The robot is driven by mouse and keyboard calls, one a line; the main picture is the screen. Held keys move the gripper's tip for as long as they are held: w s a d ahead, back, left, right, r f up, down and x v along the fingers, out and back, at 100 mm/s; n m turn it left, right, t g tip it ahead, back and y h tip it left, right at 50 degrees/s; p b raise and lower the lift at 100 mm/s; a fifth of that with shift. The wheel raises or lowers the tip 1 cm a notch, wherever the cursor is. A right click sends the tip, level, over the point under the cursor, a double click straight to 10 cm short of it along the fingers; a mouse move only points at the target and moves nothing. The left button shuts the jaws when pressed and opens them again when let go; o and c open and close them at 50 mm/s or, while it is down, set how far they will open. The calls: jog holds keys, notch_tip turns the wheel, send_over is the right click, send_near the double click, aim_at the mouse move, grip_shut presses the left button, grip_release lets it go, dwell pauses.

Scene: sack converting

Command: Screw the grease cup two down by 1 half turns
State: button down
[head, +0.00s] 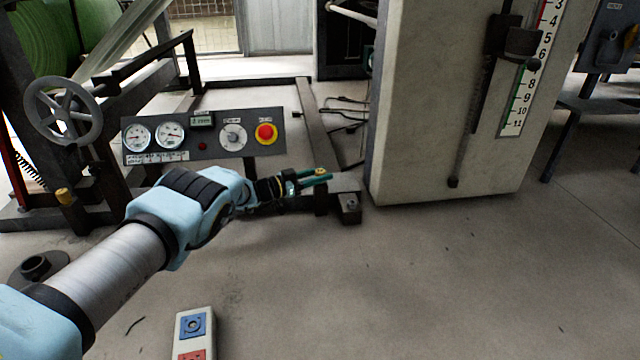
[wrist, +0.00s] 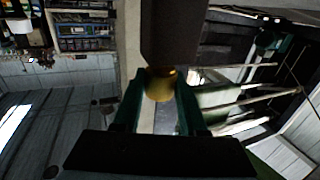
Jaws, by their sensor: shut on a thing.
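A brass grease cup (wrist: 160,84) sits between the green fingers of my gripper (wrist: 161,92) in the wrist view, against the dark part above it. In the head view my gripper (head: 318,177) is at the end of the arm, by the dark bracket (head: 348,205) on the low frame. A small bit of the brass cup (head: 320,171) shows at the fingertips. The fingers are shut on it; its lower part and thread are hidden. Another brass cup (head: 64,196) is on the machine at the left. No number marking is legible on either cup.
A gauge panel (head: 218,160) with a red stop button stands behind my arm. A handwheel (head: 63,111) is at the left. A tall pale cabinet (head: 425,120) with a scale stands just right of the gripper. Floor (head: 440,290) in front is clear, except a button box (head: 210,325).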

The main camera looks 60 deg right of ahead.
jog(key=shift+r+m+g+y+b, duration=0.1)
jog(key=shift+m+g+y+b, duration=0.2)
jog(key=shift+g+b, duration=0.1)
jog(key=shift+c, duration=2.3)
grip_release()
jog(key=p+v, duration=0.6)
jog(key=v, duration=0.4)
jog(key=shift+w+a, duration=0.25)
jog(key=shift+a, duration=0.05)
